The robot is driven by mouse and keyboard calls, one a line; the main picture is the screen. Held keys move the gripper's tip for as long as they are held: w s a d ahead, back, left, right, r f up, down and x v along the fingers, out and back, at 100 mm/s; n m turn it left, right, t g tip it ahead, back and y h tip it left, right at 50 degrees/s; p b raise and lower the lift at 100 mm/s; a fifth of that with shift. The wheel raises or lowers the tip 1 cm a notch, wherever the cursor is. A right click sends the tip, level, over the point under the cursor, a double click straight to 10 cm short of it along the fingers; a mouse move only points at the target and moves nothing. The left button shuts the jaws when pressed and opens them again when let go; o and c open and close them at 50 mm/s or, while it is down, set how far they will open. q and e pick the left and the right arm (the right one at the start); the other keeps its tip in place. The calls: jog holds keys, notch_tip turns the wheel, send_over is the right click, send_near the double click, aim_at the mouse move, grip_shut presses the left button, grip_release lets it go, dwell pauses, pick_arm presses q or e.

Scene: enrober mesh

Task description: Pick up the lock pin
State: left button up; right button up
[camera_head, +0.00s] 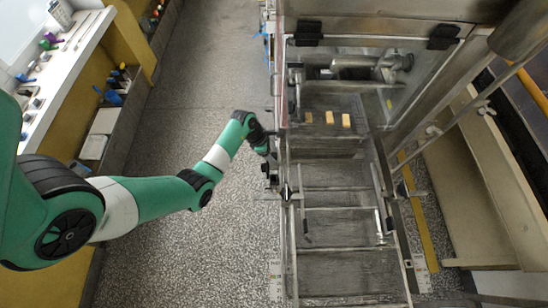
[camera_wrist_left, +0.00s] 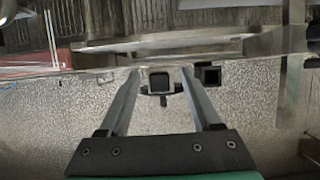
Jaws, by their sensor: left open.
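My left gripper (camera_head: 274,180) is at the left rail of the mesh conveyor in the head view, and is small and partly hidden there. In the left wrist view the two fingers of my left gripper (camera_wrist_left: 160,72) are spread apart. A small dark square-framed piece with a short crossbar below it (camera_wrist_left: 160,84) shows between the fingertips, apart from both in the picture. It may be the lock pin, but I cannot tell for sure. A second dark square block (camera_wrist_left: 207,76) is just right of the right fingertip. My right gripper is not in view.
The mesh conveyor (camera_head: 340,263) runs along the steel machine, with several tan blocks (camera_head: 330,118) near its hood. A clear panel (camera_head: 425,75) covers the hood. Speckled floor (camera_head: 200,250) is open to the left. A workbench with tools (camera_head: 100,125) lines the far left.

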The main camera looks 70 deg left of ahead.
pick_arm(q)
jog(key=shift+c, duration=0.3)
jog(key=shift+r, duration=0.1)
grip_shut()
